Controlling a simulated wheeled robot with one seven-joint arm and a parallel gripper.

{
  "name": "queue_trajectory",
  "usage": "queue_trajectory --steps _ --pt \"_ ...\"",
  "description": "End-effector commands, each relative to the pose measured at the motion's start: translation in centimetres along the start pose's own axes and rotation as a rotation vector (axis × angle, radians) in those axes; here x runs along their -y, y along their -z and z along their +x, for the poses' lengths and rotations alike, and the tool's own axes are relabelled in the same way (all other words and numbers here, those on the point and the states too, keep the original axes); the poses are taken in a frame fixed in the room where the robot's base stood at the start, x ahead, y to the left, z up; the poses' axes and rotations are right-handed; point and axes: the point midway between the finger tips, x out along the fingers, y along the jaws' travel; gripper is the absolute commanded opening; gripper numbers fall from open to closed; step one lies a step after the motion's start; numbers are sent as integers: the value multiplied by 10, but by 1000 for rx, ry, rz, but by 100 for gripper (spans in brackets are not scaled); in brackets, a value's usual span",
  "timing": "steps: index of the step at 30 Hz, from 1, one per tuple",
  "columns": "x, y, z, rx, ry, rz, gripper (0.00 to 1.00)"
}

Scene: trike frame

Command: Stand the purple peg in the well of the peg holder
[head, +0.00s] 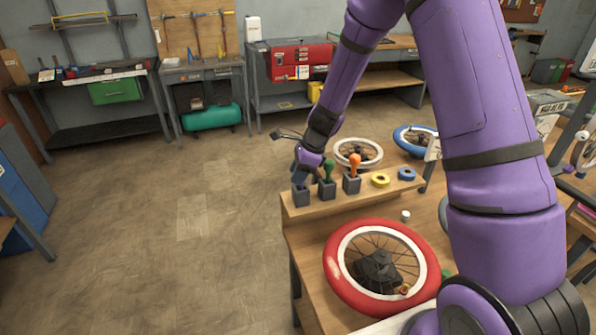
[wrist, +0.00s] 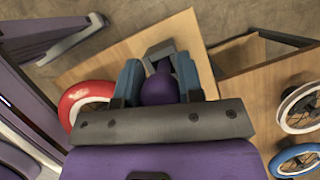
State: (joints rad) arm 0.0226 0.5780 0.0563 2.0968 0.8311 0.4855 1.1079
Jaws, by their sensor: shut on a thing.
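My gripper (wrist: 159,74) is shut on the purple peg (wrist: 158,90), with a blue-grey finger on each side of its rounded purple head. In the wrist view the grey peg holder (wrist: 161,48) lies just beyond the fingertips, with a dark opening in it. In the head view my gripper (head: 298,172) is right above the leftmost grey block (head: 301,196) on the wooden ledge. The lower end of the peg is hidden, so I cannot tell whether it is inside the well or above it.
A green peg (head: 328,169) and an orange peg (head: 354,164) stand in the neighbouring blocks, close on the right. Yellow (head: 380,180) and blue (head: 407,174) rings lie farther along the ledge. A red-tyred wheel (head: 333,262) lies on the bench in front.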

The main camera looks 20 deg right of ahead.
Motion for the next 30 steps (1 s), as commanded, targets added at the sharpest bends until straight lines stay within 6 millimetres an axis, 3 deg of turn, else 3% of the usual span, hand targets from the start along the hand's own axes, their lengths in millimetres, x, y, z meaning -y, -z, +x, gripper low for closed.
queue_trajectory --steps 4,5,9,20,30 --pt "0 2 3 0 0 0 11" --pt "0 2 3 0 0 0 37" --pt "0 1 3 0 0 0 64" --pt "0 1 -3 0 2 -1 64" --pt "1 1 -60 0 5 -2 64"
